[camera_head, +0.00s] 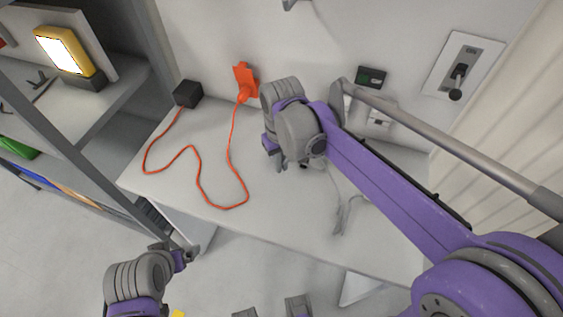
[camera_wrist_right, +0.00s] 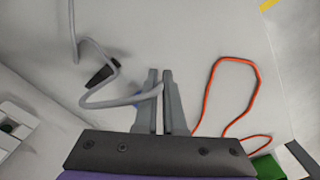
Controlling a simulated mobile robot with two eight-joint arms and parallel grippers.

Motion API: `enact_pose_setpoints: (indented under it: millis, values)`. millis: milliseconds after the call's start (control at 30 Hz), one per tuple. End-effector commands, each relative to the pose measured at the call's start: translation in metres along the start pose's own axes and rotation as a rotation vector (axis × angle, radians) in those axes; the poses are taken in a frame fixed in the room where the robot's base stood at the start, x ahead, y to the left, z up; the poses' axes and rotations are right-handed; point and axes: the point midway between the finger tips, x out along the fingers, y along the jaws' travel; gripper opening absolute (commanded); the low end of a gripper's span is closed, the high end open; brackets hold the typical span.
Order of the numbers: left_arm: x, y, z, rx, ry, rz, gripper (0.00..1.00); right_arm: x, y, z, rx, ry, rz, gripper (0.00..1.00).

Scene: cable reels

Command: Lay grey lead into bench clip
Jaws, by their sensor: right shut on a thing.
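The grey lead (camera_wrist_right: 110,101) curves across the white bench top in the right wrist view, and part of it also shows in the head view (camera_head: 345,204). My right gripper (camera_wrist_right: 161,82) is shut on the lead near the fingertips; in the head view this gripper (camera_head: 275,157) is over the bench, left of the visible grey lead. A small black piece (camera_wrist_right: 101,76), which looks like the bench clip, lies left of the fingers, with the lead passing close by. I cannot tell whether the lead touches it. My left gripper (camera_head: 187,257) is off the bench's front left; its jaw state is unclear.
An orange lead (camera_head: 202,193) loops over the left of the bench (camera_head: 285,222), near a black box (camera_head: 188,94) and an orange plug (camera_head: 244,83). Shelves with a lit lamp (camera_head: 65,52) stand left.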

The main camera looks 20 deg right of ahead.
Motion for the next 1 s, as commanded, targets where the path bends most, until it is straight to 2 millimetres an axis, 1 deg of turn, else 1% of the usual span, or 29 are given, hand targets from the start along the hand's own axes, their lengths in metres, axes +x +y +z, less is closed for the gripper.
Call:
enact_pose_setpoints:
  millis: [167,1000]
  values:
    - [0.001,0.000,0.001,0.000,-0.001,0.000,1.00,0.002,0.008,-0.001,-0.020,0.000,0.000,0.00]
    - [0.008,0.000,0.006,0.000,-0.004,0.000,1.00,0.015,0.074,-0.007,-0.239,0.000,0.001,0.00]
